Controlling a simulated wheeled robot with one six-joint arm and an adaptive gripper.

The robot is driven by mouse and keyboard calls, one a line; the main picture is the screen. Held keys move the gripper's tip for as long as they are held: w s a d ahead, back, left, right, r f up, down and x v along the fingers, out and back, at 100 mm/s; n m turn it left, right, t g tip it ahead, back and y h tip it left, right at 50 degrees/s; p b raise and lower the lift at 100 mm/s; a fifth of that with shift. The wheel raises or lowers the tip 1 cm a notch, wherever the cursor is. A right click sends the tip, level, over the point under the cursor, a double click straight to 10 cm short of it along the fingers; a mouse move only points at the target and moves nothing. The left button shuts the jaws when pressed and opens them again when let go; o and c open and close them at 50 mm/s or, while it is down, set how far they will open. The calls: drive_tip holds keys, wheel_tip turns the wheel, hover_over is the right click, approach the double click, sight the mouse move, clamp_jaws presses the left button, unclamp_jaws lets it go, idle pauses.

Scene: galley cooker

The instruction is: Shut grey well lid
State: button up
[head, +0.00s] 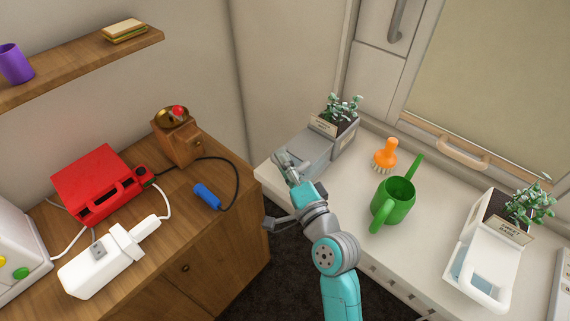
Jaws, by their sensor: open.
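The grey planter (347,139) stands at the left end of the white counter, with a leafy plant, dark soil and a small label at its back. Its grey well lid (306,146) is the pale panel in front of the label. I cannot tell whether the lid is fully down. My gripper (286,165) is open and empty, at the near left edge of the lid. It covers part of the planter's front, and I cannot tell whether it touches the lid.
An orange brush (386,154) and a green watering can (393,201) stand right of my arm. A white planter (458,262) with blue water showing is farther right. The wooden cabinet (222,238) at left holds a red appliance (98,184) and a coffee grinder (178,143).

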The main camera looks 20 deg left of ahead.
drive_tip(key=v, duration=1.2)
drive_tip(key=shift+d, duration=0.1)
